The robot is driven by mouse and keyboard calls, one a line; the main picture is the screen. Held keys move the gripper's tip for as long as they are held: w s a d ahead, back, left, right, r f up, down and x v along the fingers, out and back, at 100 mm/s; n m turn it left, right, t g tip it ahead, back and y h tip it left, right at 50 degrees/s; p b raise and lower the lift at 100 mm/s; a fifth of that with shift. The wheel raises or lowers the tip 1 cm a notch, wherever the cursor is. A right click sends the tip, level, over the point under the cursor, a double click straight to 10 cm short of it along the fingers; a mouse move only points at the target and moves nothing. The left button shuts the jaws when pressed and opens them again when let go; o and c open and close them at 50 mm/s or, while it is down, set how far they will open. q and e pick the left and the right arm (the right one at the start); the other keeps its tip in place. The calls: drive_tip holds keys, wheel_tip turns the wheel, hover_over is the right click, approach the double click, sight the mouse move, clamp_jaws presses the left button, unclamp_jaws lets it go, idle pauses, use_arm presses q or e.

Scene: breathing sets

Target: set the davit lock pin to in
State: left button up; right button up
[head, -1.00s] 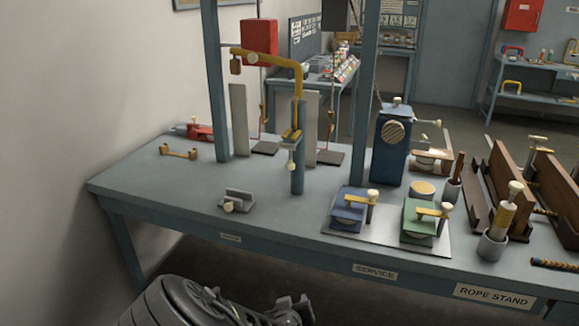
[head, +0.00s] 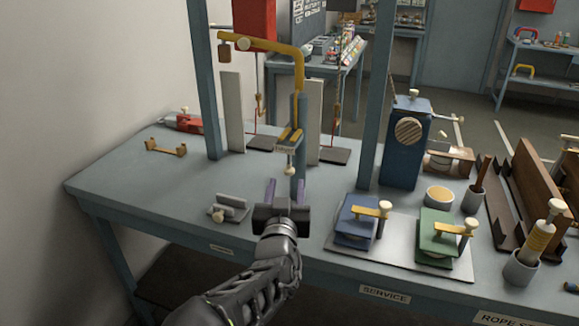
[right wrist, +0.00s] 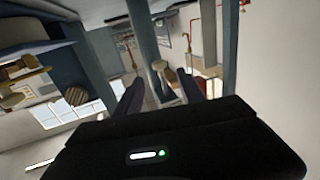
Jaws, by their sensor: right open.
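The davit is a yellow bent arm (head: 270,45) on a blue-grey post (head: 298,115) standing on the bench. In the right wrist view the knob lies between and beyond the fingertips (right wrist: 162,92). My left gripper is out of view.
The bench (head: 130,180) also holds a grey bracket (head: 232,207) left of my gripper and blue (head: 355,220) and green (head: 437,238) clamp units on a plate at right. Frame uprights (head: 204,90) flank the davit.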

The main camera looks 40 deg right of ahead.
sight(289, 172)
drive_tip(key=shift+x, duration=3.95)
clamp_jaws()
